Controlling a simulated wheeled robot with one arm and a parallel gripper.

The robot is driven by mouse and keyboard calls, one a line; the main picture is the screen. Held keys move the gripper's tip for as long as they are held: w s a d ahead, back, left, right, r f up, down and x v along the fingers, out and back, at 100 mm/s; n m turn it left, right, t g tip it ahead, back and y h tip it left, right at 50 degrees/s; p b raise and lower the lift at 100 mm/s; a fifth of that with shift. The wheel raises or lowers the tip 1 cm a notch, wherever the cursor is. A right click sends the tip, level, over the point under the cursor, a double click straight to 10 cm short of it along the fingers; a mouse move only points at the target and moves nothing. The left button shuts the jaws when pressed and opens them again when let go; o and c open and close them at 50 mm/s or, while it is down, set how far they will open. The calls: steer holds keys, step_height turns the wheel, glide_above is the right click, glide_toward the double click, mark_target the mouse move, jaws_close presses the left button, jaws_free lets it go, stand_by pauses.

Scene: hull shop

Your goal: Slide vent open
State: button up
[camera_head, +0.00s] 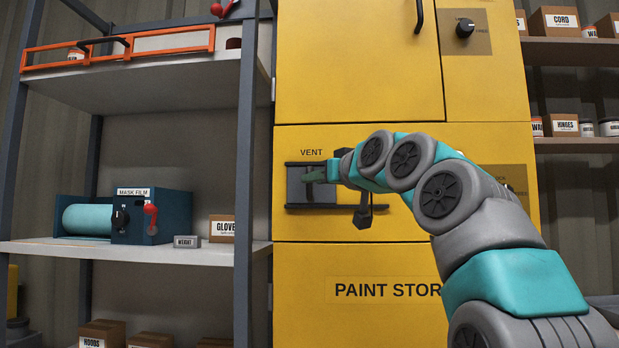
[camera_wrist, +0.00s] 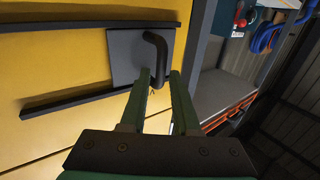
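The vent is on the yellow paint store cabinet, under the printed word VENT. Its dark sliding plate (camera_head: 319,195) sits at the left end of two dark horizontal rails (camera_head: 335,207). In the wrist view the plate (camera_wrist: 126,52) carries a bent black handle (camera_wrist: 160,58). My gripper (camera_head: 313,173) reaches the plate from the right. Its two green fingers (camera_wrist: 160,74) are apart, with the lower part of the handle showing between their tips. I cannot tell whether either finger touches the handle. My arm hides the right part of the vent area in the head view.
A shelf unit (camera_head: 160,248) on the left holds a mask film box (camera_head: 178,215), a grey weight (camera_head: 187,242) and a gloves carton (camera_head: 222,229). A dark knob (camera_head: 465,28) is on the upper cabinet. Shelves with cartons (camera_head: 565,125) stand at right.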

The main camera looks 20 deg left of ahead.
mark_target(309, 191)
steer(key=shift+p+x, duration=0.7)
steer(key=shift+x, duration=1.2)
steer(key=shift+s, duration=0.1)
jaws_close()
